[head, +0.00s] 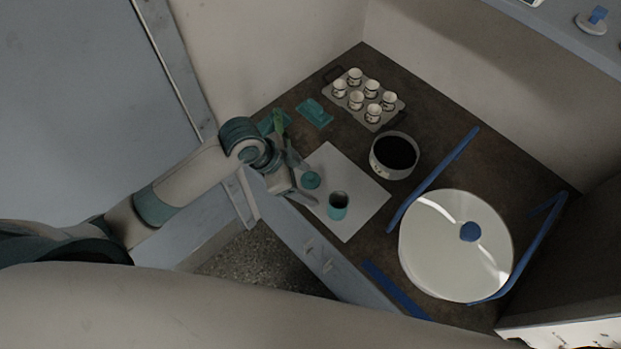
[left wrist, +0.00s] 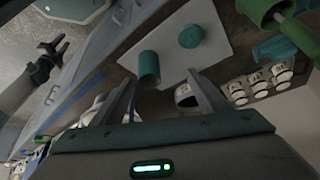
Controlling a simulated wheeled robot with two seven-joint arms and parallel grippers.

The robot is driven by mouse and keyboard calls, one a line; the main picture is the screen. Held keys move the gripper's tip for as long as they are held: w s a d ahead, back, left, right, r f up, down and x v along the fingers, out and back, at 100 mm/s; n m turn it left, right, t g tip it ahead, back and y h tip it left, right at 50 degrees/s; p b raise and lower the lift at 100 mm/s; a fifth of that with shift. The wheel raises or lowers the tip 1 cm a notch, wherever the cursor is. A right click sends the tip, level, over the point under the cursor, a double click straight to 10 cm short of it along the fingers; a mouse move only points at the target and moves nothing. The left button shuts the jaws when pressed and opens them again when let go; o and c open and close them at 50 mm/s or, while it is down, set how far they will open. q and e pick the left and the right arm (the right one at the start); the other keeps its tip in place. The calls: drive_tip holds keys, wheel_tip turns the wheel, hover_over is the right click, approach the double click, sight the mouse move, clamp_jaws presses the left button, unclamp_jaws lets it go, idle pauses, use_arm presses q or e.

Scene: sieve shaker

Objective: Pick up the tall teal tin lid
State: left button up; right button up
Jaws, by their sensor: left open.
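The round teal lid (head: 310,180) lies flat on a pale square board (head: 368,197) on the counter. In the left wrist view the lid (left wrist: 190,37) is near the top middle. The teal tin (head: 338,208) stands upright on the same board, its dark mouth open, and shows in the left wrist view too (left wrist: 148,66). My left gripper (head: 304,183) is open and empty, coming in from the board's left edge. Its two fingers (left wrist: 162,78) point toward the tin and lid, with nothing between them that I can see gripped. My right gripper is not in view.
A dark-filled white bowl (head: 382,168) and a tray of several cups (head: 349,111) stand behind the board. Teal packets (head: 315,112) and a green item (head: 279,120) lie behind my gripper. A large round cover (head: 440,255) and blue bars (head: 447,162) fill the right.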

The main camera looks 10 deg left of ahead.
use_arm(q)
drive_tip(key=w+a+r+m+g+y, duration=0.1)
drive_tip(key=w+a+r+m, duration=0.1)
drive_tip(key=w+a+r, duration=0.2)
drive_tip(key=w+a, duration=0.2)
drive_tip(key=w, duration=0.1)
drive_tip(key=shift+w+a, duration=0.2)
drive_tip(key=shift+a, duration=0.2)
drive_tip(key=shift+f, duration=0.15)
drive_tip(key=b, duration=1)
hover_over(312, 175)
drive_tip(key=a, duration=0.3)
drive_tip(key=f, duration=0.9)
drive_tip(key=shift+s+d+f, duration=0.1)
drive_tip(key=shift+s+f, duration=0.15)
drive_tip(key=shift+s, duration=0.05)
drive_tip(key=shift+b+x, duration=0.75)
drive_tip(key=shift+x, duration=0.15)
drive_tip(key=shift+d, duration=0.1)
